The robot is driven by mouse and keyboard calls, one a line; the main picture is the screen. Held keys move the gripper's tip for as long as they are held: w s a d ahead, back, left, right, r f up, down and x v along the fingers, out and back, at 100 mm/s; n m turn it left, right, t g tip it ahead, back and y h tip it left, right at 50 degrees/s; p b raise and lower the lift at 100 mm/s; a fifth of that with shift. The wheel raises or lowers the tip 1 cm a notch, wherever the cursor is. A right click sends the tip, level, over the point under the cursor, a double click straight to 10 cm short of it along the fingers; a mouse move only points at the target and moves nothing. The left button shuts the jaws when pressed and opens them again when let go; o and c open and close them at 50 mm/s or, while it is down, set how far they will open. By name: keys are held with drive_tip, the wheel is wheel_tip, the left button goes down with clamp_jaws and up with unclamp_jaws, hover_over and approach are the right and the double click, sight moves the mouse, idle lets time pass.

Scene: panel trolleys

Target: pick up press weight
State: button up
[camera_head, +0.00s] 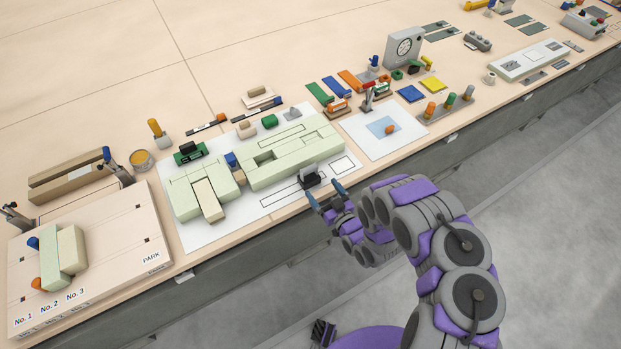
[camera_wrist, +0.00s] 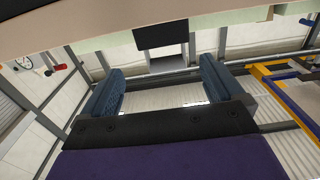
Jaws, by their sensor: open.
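The likely press weight is a small black block with a pale grey upright part (camera_head: 310,178), standing on the white sheet (camera_head: 340,183) near the bench's front edge. My gripper (camera_head: 325,194) is open just in front of it, at the bench edge, with one finger on each side. In the wrist view, my two blue-grey fingers (camera_wrist: 161,68) are apart with nothing between them. A dark block with a grey part (camera_wrist: 160,36) shows beyond the fingertips, roughly centred between them. I see no contact between fingers and block.
Pale green blocks (camera_head: 292,153) lie right behind the black block. A white board with a blue patch (camera_head: 375,143) lies to the right, with coloured posts (camera_head: 449,103) beyond. A PARK board (camera_head: 100,240) is at far left. The grey floor (camera_head: 560,220) in front is clear.

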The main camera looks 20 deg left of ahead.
sight(306, 170)
drive_tip(key=x, duration=0.5)
drive_tip(key=shift+s+a+f+b, duration=0.1)
drive_tip(key=shift+a+b, duration=0.25)
drive_tip(key=shift+a, duration=0.05)
drive_tip(key=shift+r+b+x, duration=0.1)
drive_tip(key=shift+b+x, duration=0.3)
drive_tip(key=shift+x, duration=0.75)
drive_tip(key=shift+r+b+x, duration=0.15)
drive_tip(key=shift+b+x, duration=0.2)
drive_tip(key=shift+x, duration=0.75)
drive_tip(key=shift+a, duration=0.35)
drive_tip(key=shift+c, duration=0.3)
drive_tip(key=shift+d, duration=0.15)
drive_tip(key=c, duration=0.5)
clamp_jaws()
